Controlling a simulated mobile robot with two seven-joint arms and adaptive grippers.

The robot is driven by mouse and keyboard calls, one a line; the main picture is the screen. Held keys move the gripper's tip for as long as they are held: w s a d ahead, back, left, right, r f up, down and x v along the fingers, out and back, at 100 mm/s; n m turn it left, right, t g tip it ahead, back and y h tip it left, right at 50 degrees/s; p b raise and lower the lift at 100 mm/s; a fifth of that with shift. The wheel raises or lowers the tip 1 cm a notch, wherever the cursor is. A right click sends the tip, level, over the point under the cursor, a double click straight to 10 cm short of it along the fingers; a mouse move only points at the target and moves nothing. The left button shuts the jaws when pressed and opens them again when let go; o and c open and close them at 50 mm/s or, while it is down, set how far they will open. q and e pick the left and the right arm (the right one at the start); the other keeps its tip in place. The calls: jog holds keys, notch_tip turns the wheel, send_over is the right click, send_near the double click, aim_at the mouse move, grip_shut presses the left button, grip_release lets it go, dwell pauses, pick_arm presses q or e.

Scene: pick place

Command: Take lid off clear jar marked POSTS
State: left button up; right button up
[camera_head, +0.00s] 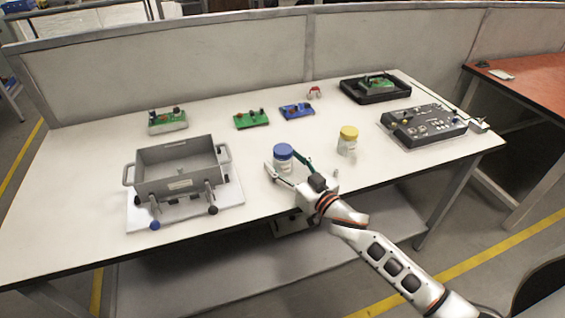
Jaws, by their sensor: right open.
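A clear jar with a blue lid (283,151) stands upright near the front middle of the table. A second clear jar (346,147) with a yellow lid (349,132) stands to its right. Both have pale labels, too small to read, so I cannot tell which is marked POSTS. My right gripper (283,162) is open, with its fingers reaching to either side of the blue-lidded jar. I cannot tell whether they touch it. The gripper partly hides the lower part of this jar. Both lids are on their jars. My left gripper is not in view.
A grey open bin (178,185) stands on a white board at left. Green and blue circuit boards (252,119) lie behind. A dark tray (375,97) and a grey panel with knobs (425,126) are at right. A low partition runs along the back.

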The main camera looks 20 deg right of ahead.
jog(key=shift+w+a, duration=0.2)
jog(key=shift+w, duration=0.4)
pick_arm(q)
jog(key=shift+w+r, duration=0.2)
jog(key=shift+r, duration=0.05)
pick_arm(e)
jog(key=c, duration=1.2)
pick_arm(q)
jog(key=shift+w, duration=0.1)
pick_arm(e)
jog(key=shift+c, duration=0.2)
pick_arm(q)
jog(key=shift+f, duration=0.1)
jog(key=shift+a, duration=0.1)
pick_arm(e)
jog(key=shift+r, duration=0.1)
